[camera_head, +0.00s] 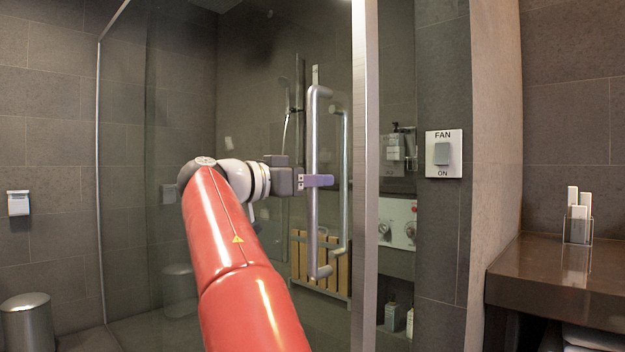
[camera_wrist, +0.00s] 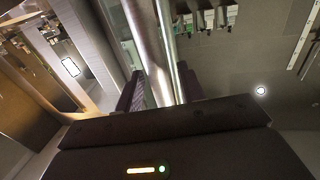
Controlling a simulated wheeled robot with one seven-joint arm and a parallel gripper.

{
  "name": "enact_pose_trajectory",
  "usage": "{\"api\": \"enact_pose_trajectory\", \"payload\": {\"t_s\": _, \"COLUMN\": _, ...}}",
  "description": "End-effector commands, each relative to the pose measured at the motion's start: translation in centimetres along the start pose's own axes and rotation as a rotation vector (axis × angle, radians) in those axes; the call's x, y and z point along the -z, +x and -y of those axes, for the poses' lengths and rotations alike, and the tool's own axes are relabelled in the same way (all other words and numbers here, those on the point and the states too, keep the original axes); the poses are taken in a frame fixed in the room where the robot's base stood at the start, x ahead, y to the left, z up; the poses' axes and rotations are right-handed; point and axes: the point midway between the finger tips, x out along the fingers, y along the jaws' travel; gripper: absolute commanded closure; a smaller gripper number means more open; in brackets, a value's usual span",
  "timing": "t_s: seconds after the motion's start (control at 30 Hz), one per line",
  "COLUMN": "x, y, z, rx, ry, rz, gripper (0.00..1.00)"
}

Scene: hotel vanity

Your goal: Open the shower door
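The shower door (camera_head: 240,60) is a clear glass panel that looks closed, beside an upright metal post (camera_head: 365,240). Its long vertical metal handle (camera_head: 313,235) stands near the right side of the glass; a matching bar shows behind it. My gripper (camera_head: 318,181) is at the handle's mid-height, with a purple finger crossing in front of the bar. In the wrist view, the handle (camera_wrist: 146,40) runs down between the two dark fingers of my gripper (camera_wrist: 160,90). The fingers are apart, one on each side, with a narrow gap visible; firm contact is not visible.
A stone counter (camera_head: 535,262) with a small holder (camera_head: 578,228) juts out at the right. A fan switch (camera_head: 443,153) is on the wall. A metal bin (camera_head: 27,325) stands at the lower left. A wooden slatted item (camera_head: 340,275) shows behind the glass.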

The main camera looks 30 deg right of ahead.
Motion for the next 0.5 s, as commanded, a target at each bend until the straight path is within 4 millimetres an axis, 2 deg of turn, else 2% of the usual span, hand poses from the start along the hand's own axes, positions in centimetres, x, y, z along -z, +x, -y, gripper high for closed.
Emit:
{"api": "enact_pose_trajectory", "payload": {"t_s": 0.27, "x": -0.03, "y": 0.22, "z": 0.01, "rx": 0.001, "ry": -0.001, "rz": 0.0, "gripper": 0.61}}
{"api": "enact_pose_trajectory", "payload": {"t_s": 0.5, "x": -0.03, "y": 0.2, "z": 0.01, "rx": 0.001, "ry": -0.001, "rz": 0.0, "gripper": 0.93}}
